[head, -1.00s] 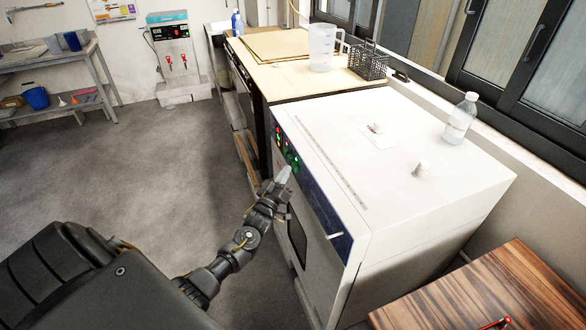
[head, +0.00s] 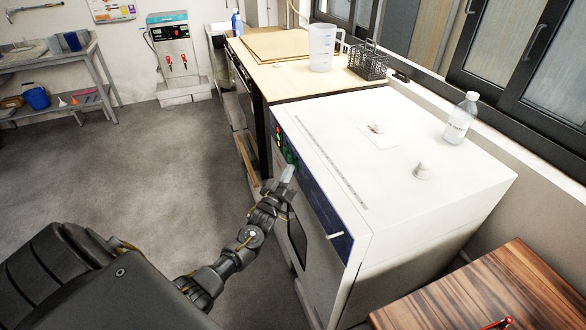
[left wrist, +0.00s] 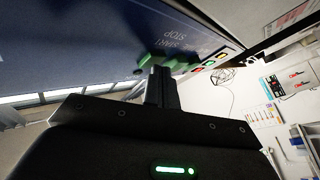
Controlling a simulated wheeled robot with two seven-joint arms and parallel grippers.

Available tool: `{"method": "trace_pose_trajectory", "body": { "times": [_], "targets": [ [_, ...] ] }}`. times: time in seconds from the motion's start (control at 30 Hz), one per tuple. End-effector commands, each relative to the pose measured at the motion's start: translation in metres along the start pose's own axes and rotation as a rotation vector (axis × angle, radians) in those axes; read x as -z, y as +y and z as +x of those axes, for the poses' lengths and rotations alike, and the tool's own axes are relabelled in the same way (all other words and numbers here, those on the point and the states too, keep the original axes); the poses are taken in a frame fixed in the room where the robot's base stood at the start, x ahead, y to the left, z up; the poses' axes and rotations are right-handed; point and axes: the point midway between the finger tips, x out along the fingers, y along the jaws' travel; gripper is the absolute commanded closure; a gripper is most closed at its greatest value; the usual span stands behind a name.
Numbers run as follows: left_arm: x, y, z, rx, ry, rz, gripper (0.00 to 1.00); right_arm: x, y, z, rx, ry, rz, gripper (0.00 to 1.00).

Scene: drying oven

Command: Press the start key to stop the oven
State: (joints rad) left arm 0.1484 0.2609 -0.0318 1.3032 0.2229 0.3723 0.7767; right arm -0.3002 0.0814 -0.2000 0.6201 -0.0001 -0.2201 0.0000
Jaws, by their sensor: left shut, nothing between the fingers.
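The white oven (head: 420,185) stands at the right with a dark blue control panel (head: 325,213) on its front face. Green keys (head: 290,156) sit on the panel near its far end, below small lit displays (head: 279,135). My left gripper (head: 287,173) is shut and empty, its fingertips at the panel by the green keys. In the left wrist view the fingertips (left wrist: 161,74) are close together beside the green start key (left wrist: 150,60), under the printed START STOP label (left wrist: 172,40). I cannot tell whether they touch it. My right gripper is not in view.
On the oven top are a clear bottle (head: 460,118), a small white cap (head: 423,170) and a flat paper (head: 379,135). A bench (head: 284,87) with a jug (head: 321,48) and wire basket (head: 368,62) stands behind. A wooden table (head: 500,290) is at front right. The floor left is clear.

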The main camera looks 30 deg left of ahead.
Motion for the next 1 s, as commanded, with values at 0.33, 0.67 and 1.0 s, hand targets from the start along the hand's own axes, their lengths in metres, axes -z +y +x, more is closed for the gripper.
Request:
{"method": "trace_pose_trajectory", "body": {
  "times": [0.33,0.67,1.0],
  "targets": [
    [-0.002,0.003,0.003,-0.001,0.000,-0.001,1.00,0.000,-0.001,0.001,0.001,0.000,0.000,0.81],
    [-0.001,0.002,0.001,-0.001,-0.001,-0.001,1.00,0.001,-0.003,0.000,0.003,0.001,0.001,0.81],
    [0.009,-0.007,-0.012,-0.001,0.000,-0.001,1.00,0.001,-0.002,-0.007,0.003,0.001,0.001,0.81]
  ]
}}
